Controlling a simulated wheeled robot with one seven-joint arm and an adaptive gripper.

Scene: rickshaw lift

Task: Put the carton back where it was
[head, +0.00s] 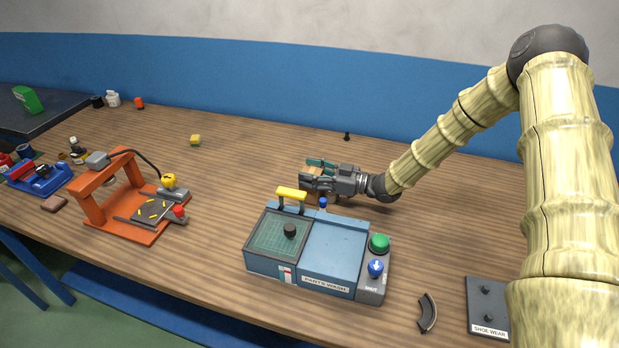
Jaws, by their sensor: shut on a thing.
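My gripper (312,181) is at the middle of the wooden table, just behind the parts washer, with my arm reaching in from the right. It is shut on a small tan and teal box (316,163), which I take to be the carton. The gripper covers much of the box, and only its top and parts of its sides show. I cannot tell whether its bottom touches the table.
The blue parts washer (335,252) with a yellow handle (292,193) stands close in front of my gripper. An orange frame (130,222) stands left. A yellow block (195,140) and a small black peg (347,136) stand behind. The table's back middle is mostly clear.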

